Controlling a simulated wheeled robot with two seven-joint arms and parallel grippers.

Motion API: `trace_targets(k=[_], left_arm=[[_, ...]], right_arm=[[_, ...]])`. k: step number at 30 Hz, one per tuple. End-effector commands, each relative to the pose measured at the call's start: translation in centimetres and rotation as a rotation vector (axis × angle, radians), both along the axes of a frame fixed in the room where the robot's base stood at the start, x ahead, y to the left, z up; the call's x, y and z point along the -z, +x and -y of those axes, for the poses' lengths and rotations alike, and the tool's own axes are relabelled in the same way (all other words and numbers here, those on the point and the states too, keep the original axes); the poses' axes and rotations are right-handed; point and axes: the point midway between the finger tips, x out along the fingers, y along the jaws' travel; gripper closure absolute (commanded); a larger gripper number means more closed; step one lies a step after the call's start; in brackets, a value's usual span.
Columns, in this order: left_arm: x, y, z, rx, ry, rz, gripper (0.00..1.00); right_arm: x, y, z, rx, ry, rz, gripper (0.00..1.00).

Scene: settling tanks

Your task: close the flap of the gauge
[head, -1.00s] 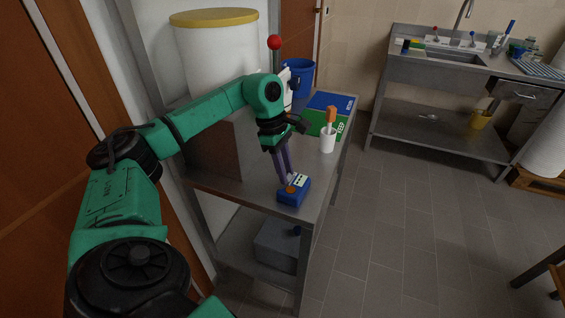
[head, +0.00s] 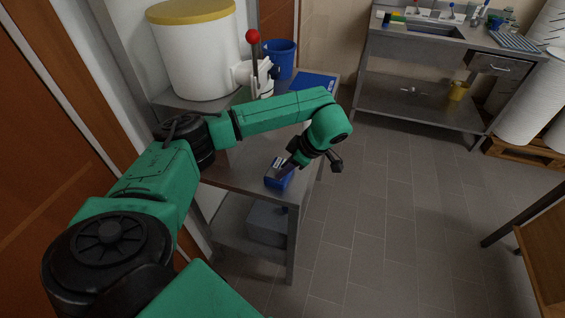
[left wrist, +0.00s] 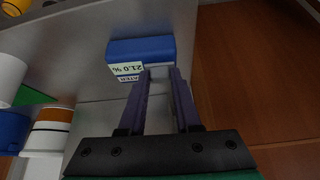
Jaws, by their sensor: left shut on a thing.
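The gauge (head: 276,182) is a small blue box on the metal table, partly hidden by my left arm in the head view. In the left wrist view the gauge (left wrist: 140,48) shows its blue side and a white label reading 21.0 %, upside down. My left gripper (left wrist: 159,73) is at the edge of the gauge with its purple fingers shut on a small pale grey part, which seems to be the flap. The fingers hide much of the flap, and its angle cannot be told. In the head view the left gripper (head: 289,168) reaches down to the gauge from the right.
The metal table (head: 245,180) also holds a blue bucket (head: 281,58), a white tank (head: 195,55) with a yellow lid, and a red-knobbed lever (head: 253,37). A grey box (head: 267,222) is on the lower shelf.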

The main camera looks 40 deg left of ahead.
Motion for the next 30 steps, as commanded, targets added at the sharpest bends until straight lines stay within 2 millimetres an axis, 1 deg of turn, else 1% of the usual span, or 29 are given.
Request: trace_targets(k=[7,18,19,20,21,30], left_arm=[[0.41,-0.01,0.21,0.000,0.046,-0.014,1.00],[0.52,-0.07,0.20,0.000,0.051,-0.019,1.00],[0.53,-0.08,0.20,0.000,0.051,-0.019,0.64],[0.53,-0.08,0.20,0.000,0.051,-0.019,0.53],[0.53,-0.08,0.20,0.000,0.050,-0.019,0.38],[0.43,-0.01,0.19,-0.001,0.050,-0.016,0.38]], right_arm=[[0.11,0.04,-0.02,0.000,0.000,0.001,0.39],[0.12,0.06,-0.03,0.001,0.000,0.001,0.39],[0.12,0.06,-0.03,0.001,0.000,0.001,0.39],[0.13,0.06,-0.03,0.001,0.000,0.001,0.39],[0.12,0.06,-0.04,0.001,0.000,0.001,0.39],[0.10,0.07,-0.06,0.001,0.001,0.001,0.39]])
